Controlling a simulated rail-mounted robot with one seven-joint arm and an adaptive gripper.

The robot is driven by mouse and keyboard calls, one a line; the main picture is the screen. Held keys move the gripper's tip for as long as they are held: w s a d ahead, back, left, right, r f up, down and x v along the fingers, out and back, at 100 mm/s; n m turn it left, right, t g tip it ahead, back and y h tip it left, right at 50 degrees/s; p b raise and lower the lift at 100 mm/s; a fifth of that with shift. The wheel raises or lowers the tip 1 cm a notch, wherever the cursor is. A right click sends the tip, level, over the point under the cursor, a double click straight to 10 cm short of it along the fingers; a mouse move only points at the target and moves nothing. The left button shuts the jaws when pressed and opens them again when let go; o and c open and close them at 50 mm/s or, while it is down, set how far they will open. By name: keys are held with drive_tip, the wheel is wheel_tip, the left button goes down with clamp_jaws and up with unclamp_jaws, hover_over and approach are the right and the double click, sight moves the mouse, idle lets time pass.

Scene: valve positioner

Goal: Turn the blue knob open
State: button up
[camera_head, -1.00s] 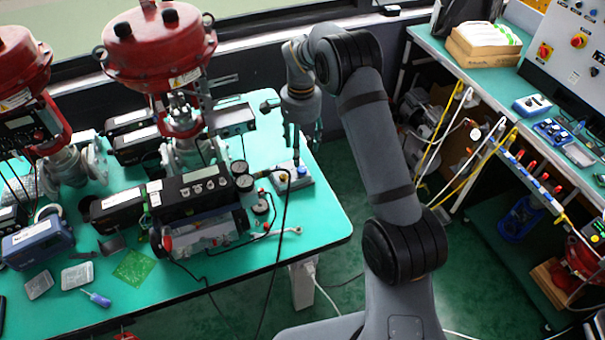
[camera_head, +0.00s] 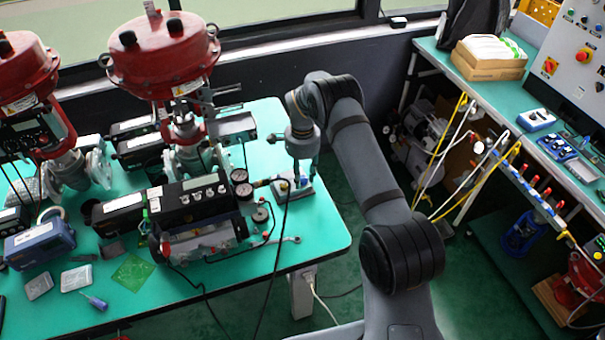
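A black positioner with gauges (camera_head: 205,205) stands just left of the unit. Red valve actuators (camera_head: 165,60) rise behind it. A black cable hangs in front of the unit. A wrench (camera_head: 284,241) lies nearby. The bench's right corner (camera_head: 325,235) is clear.

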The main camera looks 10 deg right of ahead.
drive_tip(key=shift+c, duration=1.3)
clamp_jaws()
drive_tip(key=shift+f+b, duration=0.1)
drive_tip(key=shift+b, duration=0.25)
drive_tip(key=shift+f+n+b, duration=0.1)
drive_tip(key=shift+n+b, duration=0.8)
drive_tip(key=shift+n, duration=0.3)
drive_tip(key=n+b, duration=0.2)
drive_tip(key=n, duration=0.1)
drive_tip(key=shift+n, duration=0.3)
drive_tip(key=n+b, duration=0.2)
drive_tip(key=n, duration=0.9)
drive_tip(key=shift+d+n, duration=0.1)
drive_tip(key=shift+n, duration=0.3)
drive_tip(key=shift+b, duration=0.3)
